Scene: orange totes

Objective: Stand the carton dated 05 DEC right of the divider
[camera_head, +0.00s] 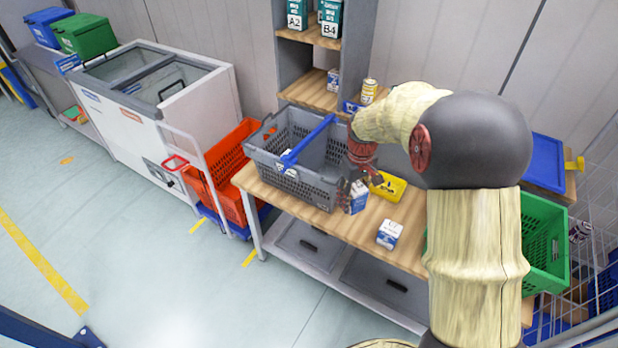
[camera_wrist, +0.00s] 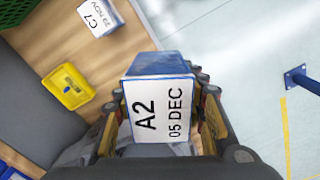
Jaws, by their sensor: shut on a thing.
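The carton dated 05 DEC (camera_wrist: 160,108), blue with a white label reading A2, is between the fingers of my gripper (camera_wrist: 160,90) in the wrist view. My gripper (camera_head: 356,182) is shut on it. In the head view this blue and white carton (camera_head: 356,199) is just right of the grey crate (camera_head: 318,190), near the table's front edge. I cannot tell whether it touches the table. A blue divider bar (camera_head: 308,140) runs across the top of the grey crate. The crate's floor is mostly hidden.
A second carton (camera_head: 389,234), labelled C7 29 NOV in the wrist view (camera_wrist: 98,18), stands on the wooden table (camera_head: 345,228). A yellow box (camera_head: 391,186) lies behind the held carton. A green crate (camera_head: 545,245) is at right, an orange tote (camera_head: 222,165) at left.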

